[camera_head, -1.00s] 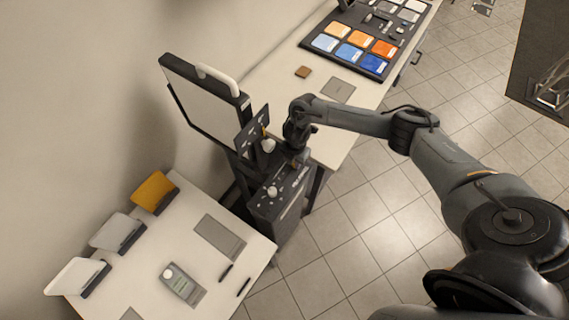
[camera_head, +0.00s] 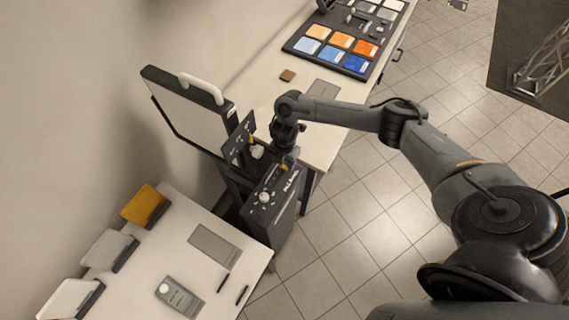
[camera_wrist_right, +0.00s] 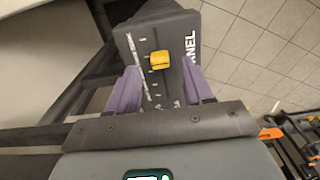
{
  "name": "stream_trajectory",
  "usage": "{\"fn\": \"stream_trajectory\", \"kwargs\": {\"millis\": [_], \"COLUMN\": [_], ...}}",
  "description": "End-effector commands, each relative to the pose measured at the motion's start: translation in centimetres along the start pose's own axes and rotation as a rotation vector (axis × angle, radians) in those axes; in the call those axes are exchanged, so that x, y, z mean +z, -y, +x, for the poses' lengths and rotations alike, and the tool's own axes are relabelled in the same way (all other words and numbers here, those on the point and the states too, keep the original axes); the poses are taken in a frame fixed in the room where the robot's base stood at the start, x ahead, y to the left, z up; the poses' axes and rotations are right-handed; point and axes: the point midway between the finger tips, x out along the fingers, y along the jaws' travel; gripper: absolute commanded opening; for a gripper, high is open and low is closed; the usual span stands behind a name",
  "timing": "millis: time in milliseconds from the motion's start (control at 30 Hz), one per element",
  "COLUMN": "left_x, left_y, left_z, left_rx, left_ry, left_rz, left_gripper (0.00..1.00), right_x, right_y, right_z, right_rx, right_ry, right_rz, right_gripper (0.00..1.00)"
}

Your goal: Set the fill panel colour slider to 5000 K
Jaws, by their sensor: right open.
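The fill panel (camera_head: 190,112) is a pale, dark-framed screen with a white handle, at the left in the head view. Its dark control box (camera_head: 281,217) stands below it, with a white knob (camera_head: 264,197) on top. A yellow slider cap (camera_wrist_right: 160,60) sits on the box's marked face (camera_wrist_right: 143,42) in the right wrist view. My right gripper (camera_wrist_right: 160,78) is open, its purple fingers on either side of the cap with gaps between. The scale figures are too small to read. In the head view the right gripper (camera_head: 286,158) is over the box's far end. My left gripper is out of view.
A white table (camera_head: 190,225) at lower left holds a grey meter (camera_head: 178,297), pens and several flag-like cards. A long table (camera_head: 265,95) behind carries a tray of coloured swatches (camera_head: 350,47). Tiled floor (camera_head: 350,240) is free at right.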

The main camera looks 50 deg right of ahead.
Motion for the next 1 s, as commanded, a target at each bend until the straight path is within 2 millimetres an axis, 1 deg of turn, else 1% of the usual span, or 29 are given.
{"fn": "stream_trajectory", "kwargs": {"millis": [33, 200, 300, 400, 600, 1000], "left_x": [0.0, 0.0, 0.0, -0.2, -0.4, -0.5], "left_y": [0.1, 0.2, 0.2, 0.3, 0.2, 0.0], "left_z": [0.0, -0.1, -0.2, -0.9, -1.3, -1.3], "left_rx": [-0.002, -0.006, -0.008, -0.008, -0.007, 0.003], "left_ry": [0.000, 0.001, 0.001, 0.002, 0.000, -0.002], "left_rz": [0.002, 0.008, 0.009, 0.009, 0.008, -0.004], "left_gripper": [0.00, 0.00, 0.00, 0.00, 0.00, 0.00], "right_x": [0.0, 0.0, 0.1, 0.1, 0.1, 0.0], "right_y": [-0.1, -0.1, -0.1, -0.1, 0.0, 0.0], "right_z": [-1.0, -4.0, -5.6, -7.1, -8.1, -8.1], "right_rx": [0.004, 0.004, 0.003, 0.003, 0.001, 0.000], "right_ry": [0.000, 0.001, 0.002, 0.002, 0.001, 0.000], "right_rz": [0.000, -0.001, -0.001, -0.001, 0.001, 0.001], "right_gripper": [0.51, 0.51, 0.51, 0.51, 0.51, 0.51]}}
